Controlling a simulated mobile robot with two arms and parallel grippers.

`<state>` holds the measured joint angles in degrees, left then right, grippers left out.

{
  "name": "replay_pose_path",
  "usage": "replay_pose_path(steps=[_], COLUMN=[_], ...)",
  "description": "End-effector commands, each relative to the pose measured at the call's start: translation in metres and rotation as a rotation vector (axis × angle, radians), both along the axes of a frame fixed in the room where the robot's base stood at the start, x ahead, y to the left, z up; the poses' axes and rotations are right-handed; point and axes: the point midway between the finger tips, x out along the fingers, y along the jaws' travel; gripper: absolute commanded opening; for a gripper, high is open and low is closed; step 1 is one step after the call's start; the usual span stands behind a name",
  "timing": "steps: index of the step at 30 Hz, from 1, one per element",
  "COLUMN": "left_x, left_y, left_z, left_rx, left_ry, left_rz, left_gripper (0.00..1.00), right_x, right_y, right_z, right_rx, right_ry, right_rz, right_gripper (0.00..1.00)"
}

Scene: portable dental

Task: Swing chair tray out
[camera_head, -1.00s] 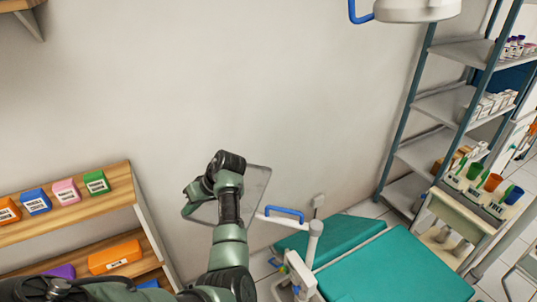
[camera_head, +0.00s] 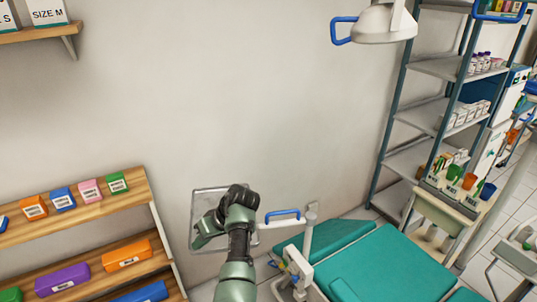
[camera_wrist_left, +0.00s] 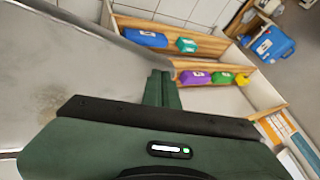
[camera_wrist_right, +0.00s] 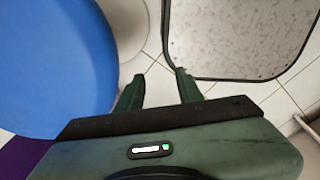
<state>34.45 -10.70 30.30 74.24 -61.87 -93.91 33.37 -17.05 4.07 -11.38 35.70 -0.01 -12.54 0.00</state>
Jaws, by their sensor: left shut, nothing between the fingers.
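The chair tray (camera_head: 210,197) is a flat grey metal plate with a rim, left of the dental chair (camera_head: 385,265). A white arm with a blue handle (camera_head: 283,213) joins it to the chair's post. My left gripper (camera_head: 198,232) is in front of the tray's left part in the head view; my arm hides part of the tray. In the left wrist view the tray (camera_wrist_left: 55,75) lies left of the shut, empty fingers (camera_wrist_left: 160,88); I cannot tell whether they touch. My right gripper (camera_wrist_right: 158,90) is open and empty, and shows only in its wrist view.
A wooden shelf with coloured boxes (camera_head: 62,278) stands at lower left. A metal rack (camera_head: 440,68) and a cart with cups (camera_head: 445,210) stand right. A lamp (camera_head: 385,20) hangs above. A blue round seat (camera_wrist_right: 50,65) and a grey speckled panel (camera_wrist_right: 240,35) are near my right gripper.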

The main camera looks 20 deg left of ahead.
Motion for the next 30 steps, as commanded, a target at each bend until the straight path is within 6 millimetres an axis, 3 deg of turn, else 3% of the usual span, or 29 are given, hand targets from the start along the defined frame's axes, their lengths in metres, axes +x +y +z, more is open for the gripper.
replay_pose_path(steps=[12, 24, 30], left_x=[0.002, 0.014, 0.016], left_y=[-0.003, -0.038, -0.045], left_z=[0.004, 0.051, 0.062], left_rx=[0.001, 0.0, -0.001], left_ry=[-0.003, -0.002, 0.001], left_rz=[-0.001, 0.0, 0.0], left_gripper=[0.0, 0.0, 0.0], right_x=[-0.003, -0.005, -0.005], right_y=[-0.006, -0.009, -0.009], right_z=[-0.003, -0.021, -0.023], right_rx=[-0.008, -0.011, -0.011], right_ry=[0.006, 0.008, 0.008], right_rz=[0.003, 0.005, 0.005], right_gripper=[0.36, 0.36, 0.36])
